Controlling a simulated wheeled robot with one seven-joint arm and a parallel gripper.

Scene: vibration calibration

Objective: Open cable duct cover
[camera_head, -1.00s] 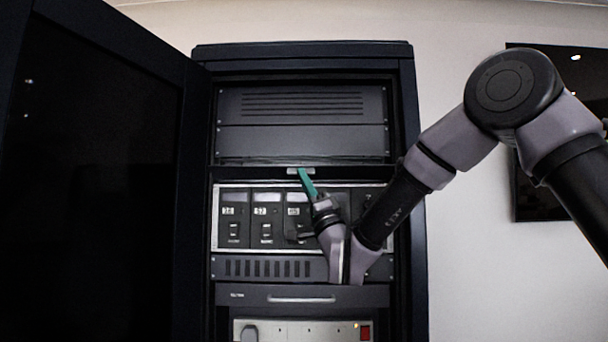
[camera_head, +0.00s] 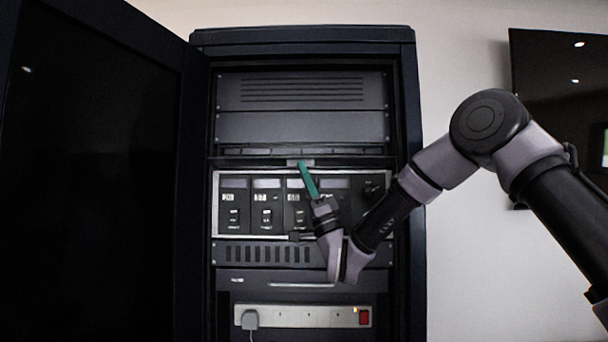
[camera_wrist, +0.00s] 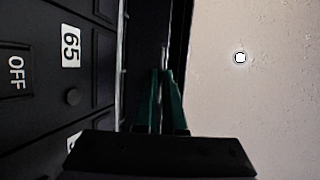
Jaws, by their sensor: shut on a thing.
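The cable duct cover (camera_head: 345,163) is a dark strip across the open cabinet, between the upper grey panels and the numbered module row. It is tipped outward, with a slotted opening showing just above it. A small pale tab (camera_head: 306,162) sits at the middle of its edge. My gripper (camera_head: 302,165) has green fingers that reach up to this tab and are shut on it. In the wrist view the gripper (camera_wrist: 163,78) fingers are close together; what lies between their tips is dark and hard to make out.
The black cabinet door (camera_head: 90,180) stands open at the left. Numbered switch modules (camera_head: 265,205) sit just below the cover, close behind my gripper. A power strip (camera_head: 290,317) with a plug is lower down. A wall screen (camera_head: 555,95) hangs at the right.

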